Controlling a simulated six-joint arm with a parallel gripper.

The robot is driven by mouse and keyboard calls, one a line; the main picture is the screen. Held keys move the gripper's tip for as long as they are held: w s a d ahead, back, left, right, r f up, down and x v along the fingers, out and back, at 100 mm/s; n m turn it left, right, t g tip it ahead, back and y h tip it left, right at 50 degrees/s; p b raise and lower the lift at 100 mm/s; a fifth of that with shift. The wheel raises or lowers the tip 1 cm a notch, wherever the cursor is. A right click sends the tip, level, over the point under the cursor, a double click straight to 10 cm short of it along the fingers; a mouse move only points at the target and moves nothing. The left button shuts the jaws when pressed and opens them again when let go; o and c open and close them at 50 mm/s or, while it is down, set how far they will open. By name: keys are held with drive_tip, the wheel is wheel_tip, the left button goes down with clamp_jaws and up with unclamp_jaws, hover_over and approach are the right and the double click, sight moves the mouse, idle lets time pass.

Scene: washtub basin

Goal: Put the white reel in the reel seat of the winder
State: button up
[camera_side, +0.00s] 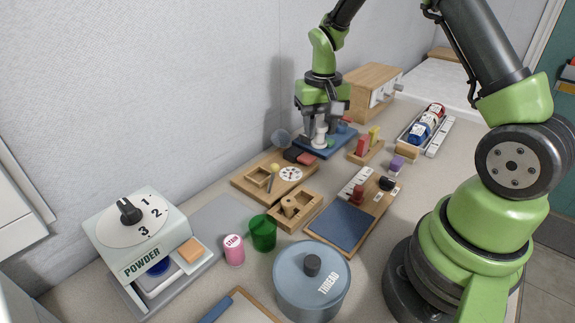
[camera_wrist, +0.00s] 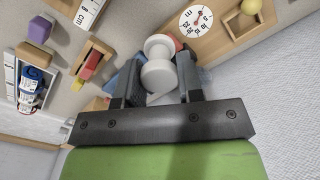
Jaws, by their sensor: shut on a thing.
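The white reel (camera_side: 319,137) is between the jaws of my gripper (camera_side: 322,120), which is shut on it. In the wrist view the reel (camera_wrist: 158,72) shows two round flanges and a narrower waist, with a finger of my gripper (camera_wrist: 158,90) on each side. In the side view the reel is upright over a blue base (camera_side: 336,146) at the back of the counter. I cannot tell whether its lower end touches that base. This base may be the winder; its reel seat is not clearly visible, as the reel and jaws cover the middle.
Left of the blue base is a wooden board (camera_side: 246,184) with a dial and yellow ball. Behind it stands a wooden drawer box (camera_side: 362,78). A small wooden rack (camera_side: 366,155) and a tray of rolls (camera_side: 408,133) lie to the right. The THREAD tin (camera_side: 300,285) is in front.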

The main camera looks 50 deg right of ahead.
drive_tip(key=w+a+r+n, duration=0.2)
drive_tip(key=w+a+n, duration=0.1)
drive_tip(key=w+a, duration=0.6)
hover_over(259, 178)
drive_tip(key=shift+n, duration=0.3)
wheel_tip(259, 178, down, 6)
drive_tip(key=shift+r, duration=0.15)
drive_tip(key=shift+f, duration=2.25)
drive_tip(key=shift+f, duration=0.15)
drive_tip(key=o, duration=0.9)
